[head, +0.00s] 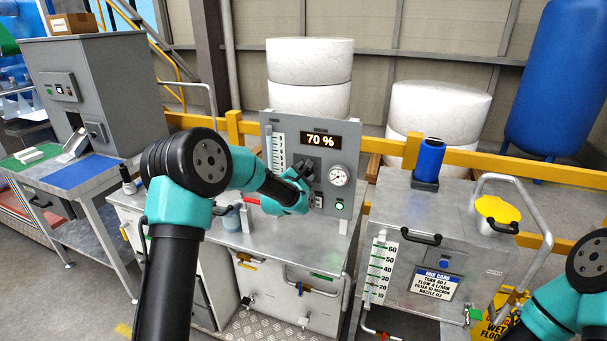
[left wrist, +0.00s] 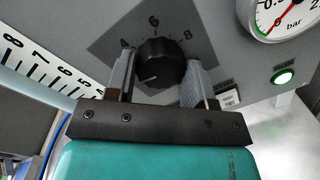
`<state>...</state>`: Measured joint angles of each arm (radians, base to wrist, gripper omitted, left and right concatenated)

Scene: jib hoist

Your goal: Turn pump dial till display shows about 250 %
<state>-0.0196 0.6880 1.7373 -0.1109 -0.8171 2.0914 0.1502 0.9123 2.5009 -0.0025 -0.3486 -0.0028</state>
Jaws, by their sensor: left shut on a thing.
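The pump panel (head: 352,140) stands upright on the metal bench. Its display (head: 320,140) reads 70 %. The black dial (left wrist: 160,63) sits on a dark scale plate with the numbers 4, 6 and 8 visible in the left wrist view. A pale pointer mark shows on the dial's lower left part. My left gripper (left wrist: 157,80) is shut on the dial, one finger on each side of it. In the head view my left gripper (head: 304,178) reaches the panel and largely hides the dial. My right gripper is out of the picture; only part of that arm shows at lower right.
A round pressure gauge (head: 340,176) and a lit green button (head: 339,206) sit right of the dial. A numbered white scale (head: 278,152) is to its left. A metal tank (head: 450,215) with handles and a blue cylinder (head: 430,158) stands to the right.

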